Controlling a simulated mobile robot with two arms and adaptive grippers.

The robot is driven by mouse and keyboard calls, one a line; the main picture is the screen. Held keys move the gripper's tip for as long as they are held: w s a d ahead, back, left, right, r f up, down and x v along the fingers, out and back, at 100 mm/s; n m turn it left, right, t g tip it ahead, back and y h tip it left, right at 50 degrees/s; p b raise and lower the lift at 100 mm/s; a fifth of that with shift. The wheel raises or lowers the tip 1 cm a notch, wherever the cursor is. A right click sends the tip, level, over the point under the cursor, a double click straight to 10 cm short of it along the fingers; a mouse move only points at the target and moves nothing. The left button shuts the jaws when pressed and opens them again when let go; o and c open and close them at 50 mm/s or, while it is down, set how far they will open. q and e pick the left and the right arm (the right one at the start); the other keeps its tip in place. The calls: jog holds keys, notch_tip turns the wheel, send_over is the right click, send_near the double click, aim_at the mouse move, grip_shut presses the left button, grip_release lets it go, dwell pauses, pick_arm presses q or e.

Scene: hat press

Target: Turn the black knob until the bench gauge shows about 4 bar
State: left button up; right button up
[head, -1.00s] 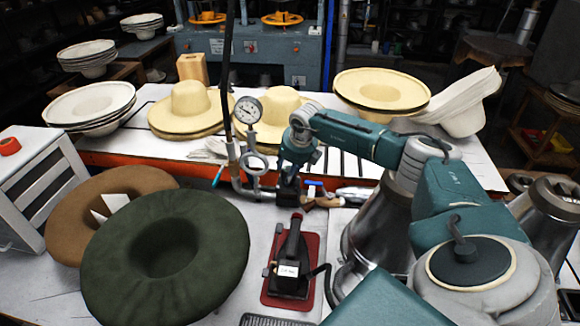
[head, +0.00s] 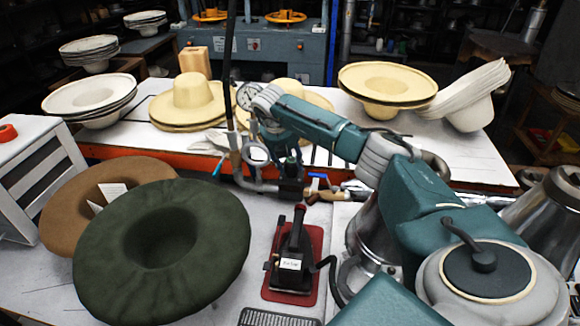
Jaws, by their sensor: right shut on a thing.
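The bench gauge (head: 249,95) is a round white dial on the pipework behind the dark green hat. My right wrist covers its right part, and the needle is too small to read. My right gripper (head: 290,160) reaches down from the arm that comes in from the right. It is shut on the black knob (head: 290,171), at the top of the black regulator block beside the pipe. The fingers hide most of the knob. My left gripper is not in view.
A dark green hat (head: 120,255) and a brown hat (head: 65,205) lie at the left front. A black iron (head: 291,262) stands on a red pad in front of the regulator. A metal pot (head: 372,240) stands to its right. Straw hats (head: 190,103) lie behind the pipes.

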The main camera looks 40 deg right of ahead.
jog(key=m, duration=0.1)
jog(key=m+b, duration=0.1)
jog(key=m+g+b, duration=0.1)
jog(key=shift+w+d+r, duration=0.2)
jog(key=shift+w+d, duration=0.05)
jog(key=shift+m+g+b, duration=0.45)
jog(key=shift+m+g, duration=0.05)
jog(key=shift+m, duration=0.5)
jog(key=shift+d+r, duration=0.1)
jog(key=shift+d, duration=0.05)
jog(key=o, duration=1)
jog(key=shift+o, duration=0.6)
jog(key=shift+s, duration=0.2)
